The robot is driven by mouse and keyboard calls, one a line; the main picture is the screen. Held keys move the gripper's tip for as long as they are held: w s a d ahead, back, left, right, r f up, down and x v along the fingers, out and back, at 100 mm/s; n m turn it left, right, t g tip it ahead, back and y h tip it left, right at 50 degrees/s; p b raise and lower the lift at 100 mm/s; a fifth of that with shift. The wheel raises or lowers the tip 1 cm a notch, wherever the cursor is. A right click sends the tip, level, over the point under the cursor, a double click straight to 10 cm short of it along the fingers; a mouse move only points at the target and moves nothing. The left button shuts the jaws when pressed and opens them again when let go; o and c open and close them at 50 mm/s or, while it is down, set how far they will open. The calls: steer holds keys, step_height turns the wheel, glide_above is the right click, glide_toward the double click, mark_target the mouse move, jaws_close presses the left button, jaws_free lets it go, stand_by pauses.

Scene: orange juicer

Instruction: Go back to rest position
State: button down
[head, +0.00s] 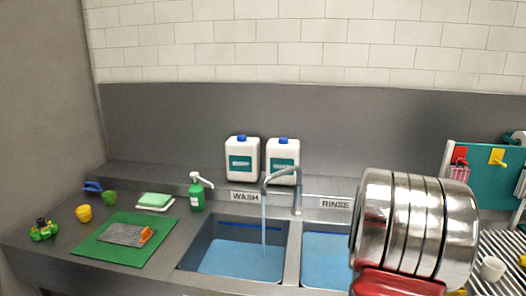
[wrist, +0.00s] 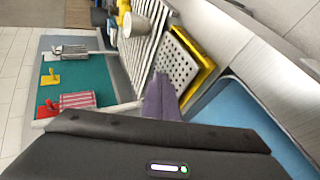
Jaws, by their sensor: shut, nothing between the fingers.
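My gripper (wrist: 161,84) shows in the wrist view as narrow purple-grey fingers, closed together with nothing between them. They stick out past a dark housing with a small lit indicator. They point over the ribbed drainboard (wrist: 146,70), beside a perforated metal piece (wrist: 179,66) with a yellow edge. I cannot tell their height above it. The gripper does not show in the head view, where a shiny silver and red part of my arm fills the lower right.
Left of the rinse basin (head: 325,270) is the wash basin (head: 235,262) with running tap (head: 283,174). A green mat (head: 90,252) with a grater (head: 122,235) lies left. A teal hook board (head: 490,178) and white cup (head: 492,268) stand right.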

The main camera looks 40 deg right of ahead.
steer(key=w+a+r+t+y, duration=0.1)
steer(key=w+a+t+y, duration=0.3)
steer(key=a, duration=1.5)
steer(key=w+a+r+t+y, duration=0.1)
steer(key=w+a+y, duration=0.4)
steer(key=a, duration=1.5)
steer(key=w+a+r+n+t+y, duration=0.1)
steer(key=a+r+n+t, duration=0.1)
steer(key=a, duration=0.8)
steer(key=w+a+r+n+t+y, duration=0.1)
steer(key=a+r+n+t, duration=0.1)
steer(key=a, duration=0.8)
step_height(320, 180, up, 2)
steer(key=shift+a+r+t, duration=0.15)
steer(key=shift+a+t, duration=0.1)
steer(key=shift+t, duration=0.25)
steer(key=shift+d, duration=0.1)
